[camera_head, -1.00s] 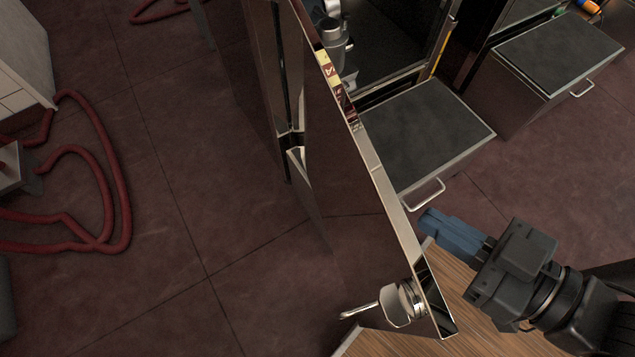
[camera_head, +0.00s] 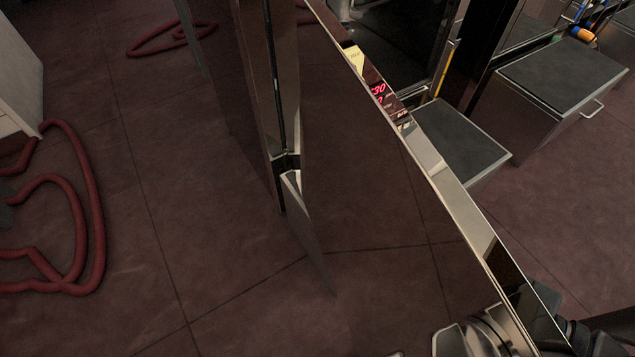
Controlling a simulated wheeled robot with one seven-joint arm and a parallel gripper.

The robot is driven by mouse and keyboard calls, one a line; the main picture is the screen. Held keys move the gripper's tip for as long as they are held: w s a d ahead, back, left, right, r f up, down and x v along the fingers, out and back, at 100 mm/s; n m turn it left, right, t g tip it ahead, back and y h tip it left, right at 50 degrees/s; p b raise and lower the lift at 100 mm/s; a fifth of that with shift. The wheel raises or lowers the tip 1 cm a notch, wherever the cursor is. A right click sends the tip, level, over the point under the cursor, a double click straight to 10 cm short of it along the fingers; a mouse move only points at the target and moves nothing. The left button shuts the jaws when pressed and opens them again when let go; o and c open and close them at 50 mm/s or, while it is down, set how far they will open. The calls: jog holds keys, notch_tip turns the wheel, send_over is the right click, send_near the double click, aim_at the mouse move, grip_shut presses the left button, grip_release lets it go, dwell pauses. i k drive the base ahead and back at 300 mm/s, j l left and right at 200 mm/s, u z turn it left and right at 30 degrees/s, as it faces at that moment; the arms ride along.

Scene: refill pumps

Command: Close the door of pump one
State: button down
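The open door (camera_head: 370,190) is a tall, glossy dark panel with a bright metal edge. It runs from the top middle to the bottom right and stands swung out from the pump (camera_head: 405,40), whose dark interior shows at the top.
A dark-topped drawer or step (camera_head: 458,140) juts from the pump, partly covered by the door. A second dark-topped one (camera_head: 565,72) with a handle stands at the upper right. Red hoses (camera_head: 85,210) lie on the floor at the left. The floor at the right is clear.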

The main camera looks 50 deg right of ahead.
aim_at(409, 254)
jog(key=k+j+z, duration=0.1)
jog(key=z, duration=0.35)
jog(key=k+j+z, duration=0.1)
jog(key=j+z, duration=0.15)
jog(key=z, duration=0.2)
jog(key=k+j+z, duration=0.15)
jog(key=z, duration=0.3)
jog(key=k+j+u, duration=0.2)
jog(key=k+u, duration=0.1)
jog(key=u, duration=0.3)
jog(key=j+u, duration=0.15)
jog(key=u, duration=0.3)
jog(key=k+j+u, duration=0.1)
jog(key=u, duration=0.3)
jog(key=j+u, duration=0.2)
jog(key=u, duration=0.25)
